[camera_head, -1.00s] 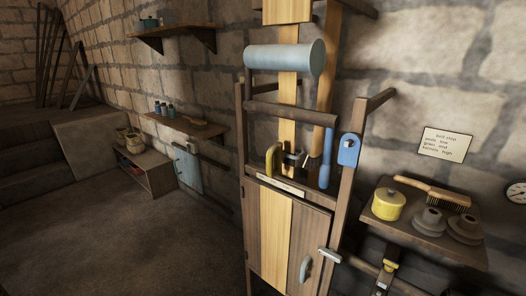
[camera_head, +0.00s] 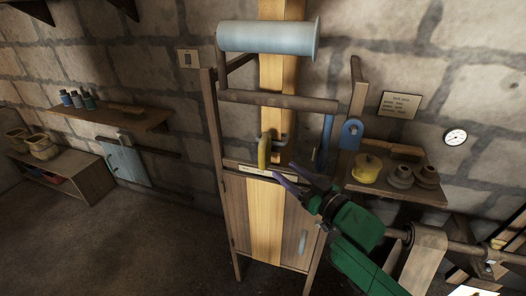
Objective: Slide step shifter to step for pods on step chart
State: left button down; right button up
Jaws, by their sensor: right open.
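The step chart (camera_head: 399,104) is a small cream card with dark text on the wall at right; the writing is too small to read surely. A yellow upright handle (camera_head: 263,152) stands on the wooden machine frame above a pale label strip (camera_head: 267,172); it looks like the step shifter, but I cannot be sure. A dark bracket is beside it. My right gripper (camera_head: 288,187) reaches in from the lower right with purple fingers spread, open and empty. It is just below and right of the yellow handle, seemingly apart from it. My left gripper is not in view.
A blue lever (camera_head: 326,141) and blue plate (camera_head: 351,134) are right of the handle. A grey roller (camera_head: 268,37) is above, cabinet doors (camera_head: 237,212) below. A right shelf holds a yellow pot (camera_head: 367,168) and grey pulleys (camera_head: 400,176). The floor at left is clear.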

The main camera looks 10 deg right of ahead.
aim_at(264, 156)
jog(key=p+x, duration=0.2)
jog(key=x, duration=0.8)
jog(key=shift+a+r, duration=0.1)
jog(key=shift+a, duration=0.15)
jog(key=shift+w+a, duration=0.15)
jog(key=shift+w, duration=0.1)
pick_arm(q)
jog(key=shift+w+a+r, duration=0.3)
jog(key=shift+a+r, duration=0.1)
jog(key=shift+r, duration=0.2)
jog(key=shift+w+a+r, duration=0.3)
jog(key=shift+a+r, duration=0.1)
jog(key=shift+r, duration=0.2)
pick_arm(e)
jog(key=shift+c, duration=0.3)
grip_shut()
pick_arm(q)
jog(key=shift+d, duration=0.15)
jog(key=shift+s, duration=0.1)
